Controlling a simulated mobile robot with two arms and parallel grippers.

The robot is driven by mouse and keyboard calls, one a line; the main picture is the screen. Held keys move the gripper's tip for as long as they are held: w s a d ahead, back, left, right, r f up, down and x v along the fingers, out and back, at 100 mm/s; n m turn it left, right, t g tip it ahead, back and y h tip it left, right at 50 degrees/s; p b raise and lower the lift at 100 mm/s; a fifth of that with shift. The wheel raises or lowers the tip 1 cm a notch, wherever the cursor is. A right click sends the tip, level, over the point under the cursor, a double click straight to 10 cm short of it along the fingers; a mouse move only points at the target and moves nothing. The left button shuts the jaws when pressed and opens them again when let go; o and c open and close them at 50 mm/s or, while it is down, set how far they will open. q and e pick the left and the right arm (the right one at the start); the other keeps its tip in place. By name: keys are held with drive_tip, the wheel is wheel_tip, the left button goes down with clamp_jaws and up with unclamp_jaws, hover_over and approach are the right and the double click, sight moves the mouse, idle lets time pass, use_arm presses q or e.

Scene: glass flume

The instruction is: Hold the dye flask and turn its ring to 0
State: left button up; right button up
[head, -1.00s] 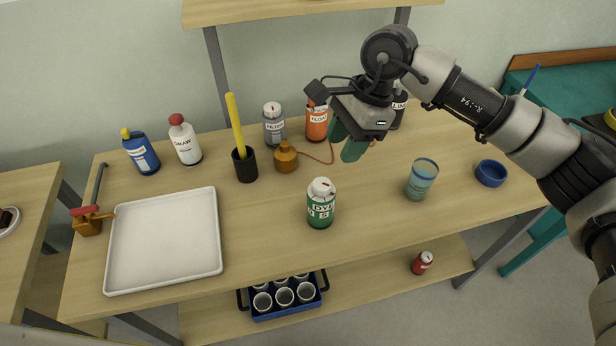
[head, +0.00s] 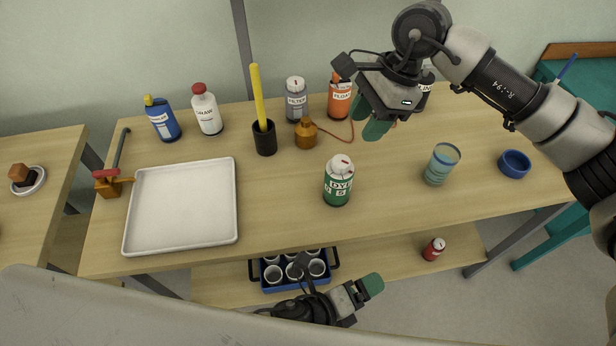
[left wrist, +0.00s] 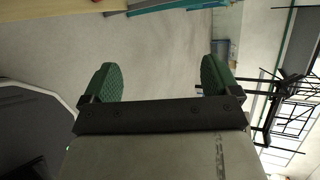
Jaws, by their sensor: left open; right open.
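The dye flask (head: 338,184) is a green bottle with a white ring and cap (head: 341,163), standing upright on the table. Its label reads DYE with digits below, and a small red mark shows on top. My right gripper (head: 376,128) is open and empty, above the table behind and to the right of the flask, not touching it. My left gripper (head: 368,290) is low in front of the table, below the flask. In the left wrist view its two green fingers (left wrist: 161,80) are wide apart with nothing between them.
A white tray (head: 182,246) lies left on the table (head: 290,230). A glass (head: 442,164) and a blue bowl (head: 514,164) stand to the right. Behind are a black cup (head: 264,141), a brown weight-like object (head: 306,135) and several bottles. A blue crate (head: 298,285) sits on the lower shelf.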

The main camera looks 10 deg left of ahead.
use_arm(q)
drive_tip(key=w+a+r+m+t, duration=0.3)
drive_tip(key=r+m, duration=0.3)
drive_tip(key=r, duration=0.2)
wheel_tip(320, 180, up, 9)
drive_tip(key=m+t+h, duration=0.1)
drive_tip(key=m+h, duration=0.2)
drive_tip(key=m, duration=0.6)
hover_over(327, 191)
drive_tip(key=v, duration=0.5)
drive_tip(key=shift+d, duration=0.1)
drive_tip(key=shift+f, duration=0.45)
drive_tip(key=shift+d+f, duration=0.15)
drive_tip(key=shift+f, duration=0.8)
drive_tip(key=shift+d, duration=0.15)
drive_tip(key=shift+d+f, duration=0.15)
drive_tip(key=shift+f, duration=0.2)
drive_tip(key=shift+a+f, duration=0.25)
drive_tip(key=shift+f, duration=0.25)
drive_tip(key=shift+a+f, duration=0.2)
drive_tip(key=shift+f, duration=0.3)
wheel_tip(327, 191, down, 2)
drive_tip(key=shift+f, duration=0.1)
drive_tip(key=x, duration=0.6)
drive_tip(key=shift+w+d+f, duration=0.15)
drive_tip(key=shift+w+d, duration=0.05)
drive_tip(key=shift+w, duration=0.15)
drive_tip(key=shift+w+d, duration=0.25)
drive_tip(key=shift+d, duration=0.1)
